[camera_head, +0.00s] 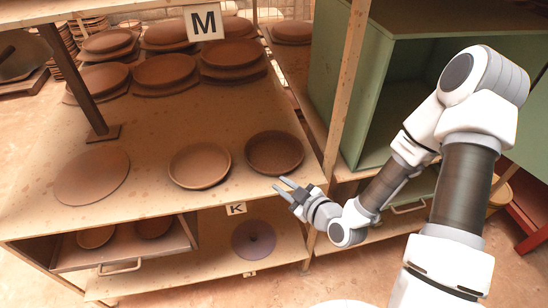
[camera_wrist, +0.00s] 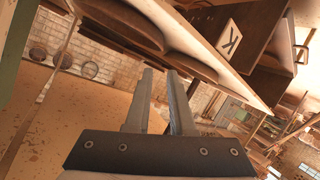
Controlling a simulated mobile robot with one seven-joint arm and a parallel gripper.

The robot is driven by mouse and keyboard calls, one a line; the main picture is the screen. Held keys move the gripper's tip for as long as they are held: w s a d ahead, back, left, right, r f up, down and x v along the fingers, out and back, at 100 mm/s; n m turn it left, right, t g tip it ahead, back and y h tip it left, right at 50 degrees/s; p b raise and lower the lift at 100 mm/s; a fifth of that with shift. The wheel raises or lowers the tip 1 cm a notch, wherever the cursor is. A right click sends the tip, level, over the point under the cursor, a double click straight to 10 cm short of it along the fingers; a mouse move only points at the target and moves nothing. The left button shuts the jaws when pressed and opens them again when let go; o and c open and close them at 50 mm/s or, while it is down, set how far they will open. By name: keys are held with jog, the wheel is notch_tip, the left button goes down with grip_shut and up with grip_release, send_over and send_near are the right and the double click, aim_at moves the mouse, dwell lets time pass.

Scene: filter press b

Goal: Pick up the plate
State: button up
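Several brown clay plates lie on the wooden shelf top (camera_head: 235,195). In its front row are a dark round plate (camera_head: 274,152) at the right, a lighter rimmed plate (camera_head: 200,165) in the middle and a flat disc (camera_head: 92,177) at the left. Which one the task means cannot be told. My gripper (camera_head: 281,184) is just in front of the dark plate, near the shelf's front edge, with its fingers apart and nothing between them. In the wrist view, my gripper (camera_wrist: 159,72) also shows as open and empty, and the view is strongly tilted.
Stacked plates (camera_head: 165,72) stand farther back by the sign M (camera_head: 203,22). A wooden post (camera_head: 345,85) rises right of the dark plate, beside a green cabinet (camera_head: 400,95). Below are a K label (camera_head: 236,209), a purple-grey disc (camera_head: 254,240) and a drawer with plates (camera_head: 125,245).

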jog(key=shift+w+a+f+b, duration=0.25)
jog(key=shift+w+f+b, duration=0.25)
jog(key=shift+b, duration=1.8)
jog(key=shift+w+a+b, duration=0.1)
jog(key=shift+b, duration=0.4)
jog(key=b, duration=0.3)
jog(key=shift+a+f+b, duration=0.2)
jog(key=shift+a+b, duration=0.05)
jog(key=shift+b, duration=0.05)
send_near(256, 168)
jog(key=x, duration=0.4)
jog(key=shift+b+x, duration=0.35)
jog(key=shift+x, duration=2.7)
jog(key=shift+d, duration=0.1)
grip_shut()
